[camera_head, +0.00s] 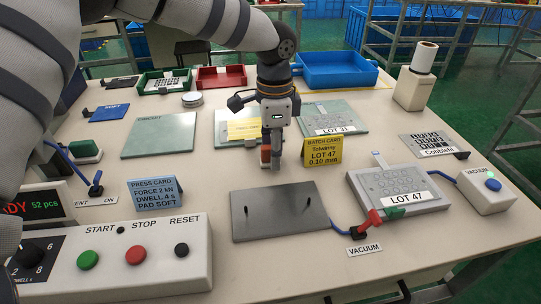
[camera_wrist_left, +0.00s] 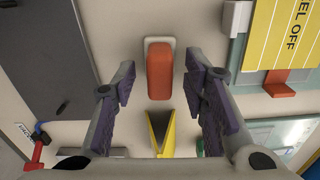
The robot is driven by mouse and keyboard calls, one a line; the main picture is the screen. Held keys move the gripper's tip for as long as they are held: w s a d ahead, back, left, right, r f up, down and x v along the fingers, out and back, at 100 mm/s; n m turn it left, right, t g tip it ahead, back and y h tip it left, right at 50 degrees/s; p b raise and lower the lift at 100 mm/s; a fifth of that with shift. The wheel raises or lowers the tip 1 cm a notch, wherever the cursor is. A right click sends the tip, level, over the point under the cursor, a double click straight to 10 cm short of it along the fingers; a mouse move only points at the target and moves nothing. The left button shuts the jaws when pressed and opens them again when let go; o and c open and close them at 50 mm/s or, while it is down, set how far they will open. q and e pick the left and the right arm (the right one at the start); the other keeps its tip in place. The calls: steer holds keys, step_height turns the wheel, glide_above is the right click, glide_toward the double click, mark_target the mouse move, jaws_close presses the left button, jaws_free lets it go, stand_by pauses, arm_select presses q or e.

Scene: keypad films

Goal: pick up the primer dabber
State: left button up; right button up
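An upright red-orange block with a pale base, the likely primer dabber (camera_wrist_left: 160,72), stands between the fingers of my left gripper (camera_wrist_left: 160,88) in the left wrist view. Gaps show on both sides of it, so the fingers are open and apart from it. In the head view the left gripper (camera_head: 275,157) points down over the middle of the table, with the orange dabber (camera_head: 265,154) partly hidden at its fingers. I cannot tell how far down the fingers reach along it. My right gripper is not in view.
A yellow batch card (camera_head: 322,151) stands close to the right of the gripper. A dark plate with pins (camera_head: 280,212) lies in front, and a yellow film sheet (camera_head: 245,129) behind. The LOT 47 fixture (camera_head: 400,188) is at right, the press control box (camera_head: 130,262) at front left.

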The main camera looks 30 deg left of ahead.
arm_select(q)
steer(key=shift+r, duration=0.1)
jaws_close()
steer(key=shift+r, duration=0.15)
step_height(320, 180, up, 3)
steer(key=shift+f, duration=0.15)
steer(key=s+d+r+p, duration=0.1)
steer(key=s+d+r, duration=0.5)
steer(key=d+r, duration=0.4)
steer(key=shift+s+d, duration=0.4)
steer(key=shift+d, duration=0.8)
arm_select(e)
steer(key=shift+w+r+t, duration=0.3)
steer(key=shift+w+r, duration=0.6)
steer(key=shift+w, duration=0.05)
arm_select(q)
steer(key=c, duration=0.8)
jaws_free()
steer(key=shift+c, duration=0.2)
